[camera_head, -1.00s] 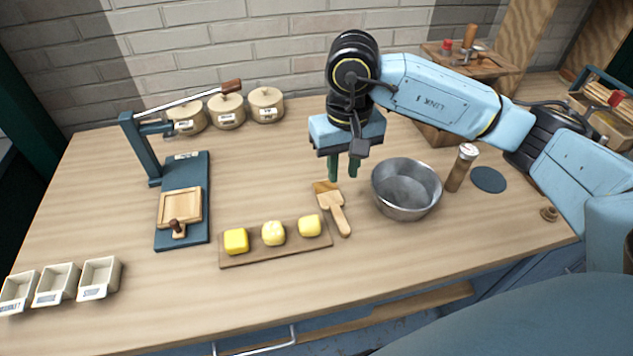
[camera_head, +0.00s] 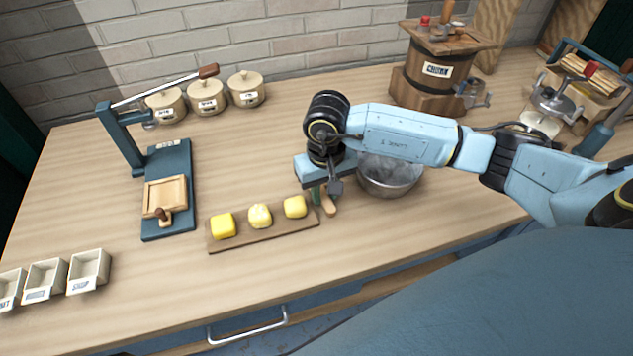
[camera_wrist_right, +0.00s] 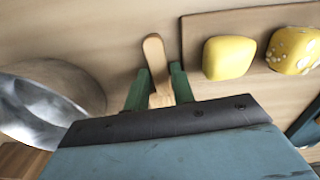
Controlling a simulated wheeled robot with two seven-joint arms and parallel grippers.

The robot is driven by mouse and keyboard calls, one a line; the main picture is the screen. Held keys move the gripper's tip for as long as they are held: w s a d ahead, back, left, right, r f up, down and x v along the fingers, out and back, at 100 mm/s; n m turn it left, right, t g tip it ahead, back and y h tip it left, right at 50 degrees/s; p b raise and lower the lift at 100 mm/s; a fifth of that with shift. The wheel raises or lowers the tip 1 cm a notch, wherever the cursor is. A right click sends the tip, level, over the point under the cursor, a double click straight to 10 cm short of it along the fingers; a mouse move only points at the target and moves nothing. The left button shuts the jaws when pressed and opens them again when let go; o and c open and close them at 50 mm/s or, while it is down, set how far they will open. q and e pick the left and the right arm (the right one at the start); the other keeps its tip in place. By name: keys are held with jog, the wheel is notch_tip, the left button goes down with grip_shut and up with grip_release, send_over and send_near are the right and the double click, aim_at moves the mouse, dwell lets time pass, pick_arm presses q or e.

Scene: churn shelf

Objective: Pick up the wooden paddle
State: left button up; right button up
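The wooden paddle (camera_head: 329,206) lies on the table between the butter board and the metal bowl. In the head view my right gripper hides most of it, and only its handle end shows. In the right wrist view the paddle (camera_wrist_right: 154,52) runs between the two green fingers. My right gripper (camera_head: 322,195) is low over the paddle, with one finger on each side of it, as the right wrist view (camera_wrist_right: 161,75) also shows. The fingers are apart; I cannot tell whether they touch the wood. My left gripper is not in view.
The metal bowl (camera_head: 391,178) stands close on the right. The board (camera_head: 262,236) with three yellow butter pieces lies close on the left. A blue press (camera_head: 170,205), lidded pots (camera_head: 206,98) and small white boxes (camera_head: 88,268) are farther left. A wooden churn (camera_head: 436,78) stands behind.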

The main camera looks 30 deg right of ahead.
jog(key=shift+f, duration=0.15)
grip_shut()
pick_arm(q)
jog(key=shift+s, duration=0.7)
